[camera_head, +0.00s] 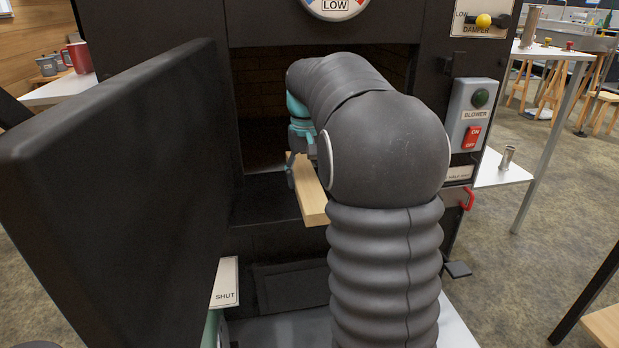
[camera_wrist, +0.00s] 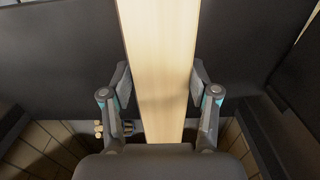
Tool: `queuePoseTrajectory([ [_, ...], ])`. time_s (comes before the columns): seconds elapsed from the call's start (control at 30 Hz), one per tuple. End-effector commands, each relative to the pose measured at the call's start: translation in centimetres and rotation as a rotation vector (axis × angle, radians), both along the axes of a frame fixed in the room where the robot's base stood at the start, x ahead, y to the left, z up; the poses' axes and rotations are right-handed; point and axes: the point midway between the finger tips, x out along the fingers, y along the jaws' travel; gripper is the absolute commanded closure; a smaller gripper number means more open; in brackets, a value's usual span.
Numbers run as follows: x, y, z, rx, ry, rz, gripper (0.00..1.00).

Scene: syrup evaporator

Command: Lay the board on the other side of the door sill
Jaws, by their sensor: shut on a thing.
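A pale wooden board (camera_head: 309,188) is held in my gripper (camera_head: 292,160) in front of the open firebox doorway. In the wrist view the board (camera_wrist: 158,70) runs lengthwise between the two fingers of my gripper (camera_wrist: 160,98), with a finger pad against each side. The dark door sill (camera_head: 268,205) lies at the bottom of the opening, close to the board. Whether the board touches it I cannot tell. My arm hides the board's right part and much of the opening.
The thick black door (camera_head: 110,170) stands swung open on the left. The blower box (camera_head: 472,115) with a red switch and a red handle (camera_head: 467,199) are on the right. Brick lining (camera_head: 262,110) shows inside the opening.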

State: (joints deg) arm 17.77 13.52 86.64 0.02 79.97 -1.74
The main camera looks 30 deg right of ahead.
Motion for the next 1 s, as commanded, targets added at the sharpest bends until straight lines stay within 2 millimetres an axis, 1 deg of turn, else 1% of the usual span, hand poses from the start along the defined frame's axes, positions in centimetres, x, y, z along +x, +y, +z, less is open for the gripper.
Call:
queuePoseTrajectory([
  [0.03, 0.6, -0.2, -0.3, 0.000, 0.000, 0.000, 0.86],
  [0.2, 2.2, -0.6, -1.2, 0.000, 0.000, 0.000, 0.86],
  [0.4, 3.5, -1.0, -2.0, 0.000, -0.001, 0.000, 0.86],
  [0.6, 4.1, -1.2, -2.6, 0.000, -0.001, 0.000, 0.86],
  [0.87, 4.1, -1.2, -2.6, -0.001, -0.002, 0.000, 0.86],
  [0.9, 4.1, -1.2, -2.6, -0.001, -0.002, 0.000, 0.35],
  [0.97, 4.1, -1.2, -2.6, -0.001, -0.002, 0.000, 0.20],
  [1.0, 4.1, -1.2, -2.6, -0.001, -0.002, 0.000, 0.11],
])
